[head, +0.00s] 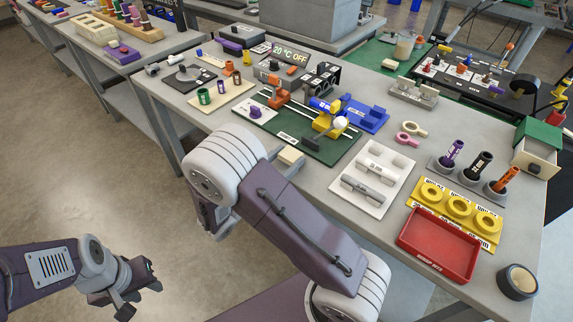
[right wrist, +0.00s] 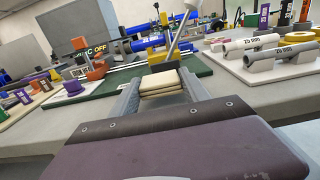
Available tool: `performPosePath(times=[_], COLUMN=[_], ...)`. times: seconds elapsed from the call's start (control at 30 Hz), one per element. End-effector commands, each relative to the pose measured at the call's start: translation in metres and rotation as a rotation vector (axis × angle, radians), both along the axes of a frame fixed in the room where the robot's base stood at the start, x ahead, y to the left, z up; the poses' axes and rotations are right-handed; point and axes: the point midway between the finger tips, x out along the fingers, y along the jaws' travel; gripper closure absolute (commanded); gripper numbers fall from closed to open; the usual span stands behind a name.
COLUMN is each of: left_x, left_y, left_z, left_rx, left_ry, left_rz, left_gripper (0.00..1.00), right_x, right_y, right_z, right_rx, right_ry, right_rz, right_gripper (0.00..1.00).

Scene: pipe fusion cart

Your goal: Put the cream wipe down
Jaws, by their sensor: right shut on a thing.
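The cream wipe (right wrist: 160,83) is a small, folded, layered pad. In the right wrist view my right gripper (right wrist: 162,92) is shut on it, one finger at each side. In the head view the wipe (head: 291,155) shows by the table's front edge, beside the dark green board, with my right arm partly hiding the gripper (head: 288,163). I cannot tell whether the wipe touches the tabletop. My left gripper (head: 138,296) is low at the left, over the floor and away from the table. Its fingers look apart and nothing shows between them.
The dark green board (head: 310,145) with orange and yellow clamps lies just beyond the wipe. A white board (head: 373,178) with grey pipe pieces lies to its right. A red tray (head: 440,244) and yellow ring holder (head: 457,208) stand further right. Bare grey tabletop (head: 325,178) lies between the boards.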

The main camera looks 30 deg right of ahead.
Motion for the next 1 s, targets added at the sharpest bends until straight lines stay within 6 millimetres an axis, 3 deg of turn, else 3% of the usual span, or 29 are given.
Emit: performPosePath(times=[0.03,0.1,0.43,0.47,0.53,0.9,1.0], left_x=[0.0,0.0,0.0,0.0,0.0,0.0,0.0], left_y=[0.0,0.0,0.0,0.0,0.0,0.0,0.0], left_z=[-0.007,-0.008,-0.009,-0.008,-0.008,-0.005,-0.005], left_rx=[0.0,0.0,0.0,0.0,0.0,0.0,0.0], left_ry=[0.0,0.0,0.0,0.0,0.0,0.0,0.0], left_rz=[0.0,0.0,0.0,0.0,0.0,0.0,0.0], left_gripper=[0.64,0.64,0.64,0.64,0.64,0.64,0.64], right_x=[0.0,0.0,0.0,0.0,0.0,0.0,-0.004], right_y=[0.0,0.0,0.0,0.0,0.0,0.0,0.011], right_z=[-0.014,-0.02,-0.022,-0.022,-0.021,-0.017,-0.017], right_rx=[-0.001,0.0,0.0,0.0,0.0,0.001,0.0], right_ry=[0.003,0.001,-0.001,-0.001,-0.001,-0.002,-0.001], right_rz=[0.0,0.0,0.0,0.0,0.0,0.0,0.004], right_gripper=[0.9,0.9,0.9,0.44,0.25,0.25,0.25])
